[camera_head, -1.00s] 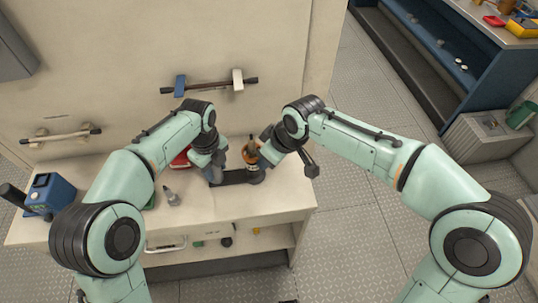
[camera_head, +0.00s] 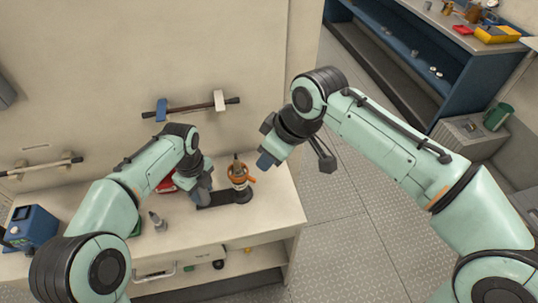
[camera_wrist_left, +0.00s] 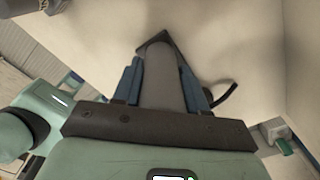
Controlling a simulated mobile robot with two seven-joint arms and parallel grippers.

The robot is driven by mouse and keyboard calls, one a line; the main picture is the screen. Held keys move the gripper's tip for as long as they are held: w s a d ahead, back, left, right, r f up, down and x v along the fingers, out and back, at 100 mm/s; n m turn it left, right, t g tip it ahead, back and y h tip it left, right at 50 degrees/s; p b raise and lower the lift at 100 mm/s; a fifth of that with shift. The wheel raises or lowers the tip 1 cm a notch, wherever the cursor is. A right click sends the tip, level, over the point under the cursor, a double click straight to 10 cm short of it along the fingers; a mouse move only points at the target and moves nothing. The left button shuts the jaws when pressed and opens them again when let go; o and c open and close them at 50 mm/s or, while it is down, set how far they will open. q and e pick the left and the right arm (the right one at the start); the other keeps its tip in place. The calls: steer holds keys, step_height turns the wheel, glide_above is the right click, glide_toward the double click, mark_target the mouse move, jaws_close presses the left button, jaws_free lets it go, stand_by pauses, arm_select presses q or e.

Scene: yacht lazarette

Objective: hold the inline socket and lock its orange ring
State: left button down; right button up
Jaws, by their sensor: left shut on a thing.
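The orange ring (camera_head: 240,182) sits on an upright fitting with a dark top, standing at the right end of a black bar on the bench. A short orange lug points right. My left gripper (camera_head: 203,195) is low at the left end of the bar, beside the orange ring. In the left wrist view its blue fingers (camera_wrist_left: 162,85) are shut on a grey cylinder; whether this belongs to the inline socket I cannot tell. My right gripper (camera_head: 266,158) is in the air above and right of the ring, apart from it. Its finger gap is unclear.
A grey bottle-shaped piece (camera_head: 158,222), a red item (camera_head: 166,184) and a blue box (camera_head: 31,228) stand on the bench (camera_head: 185,233). Rails are on the wall behind. The floor right of the bench is clear.

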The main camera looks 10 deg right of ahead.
arm_select(q)
steer(key=c, duration=0.5)
jaws_free()
steer(key=shift+r, duration=0.1)
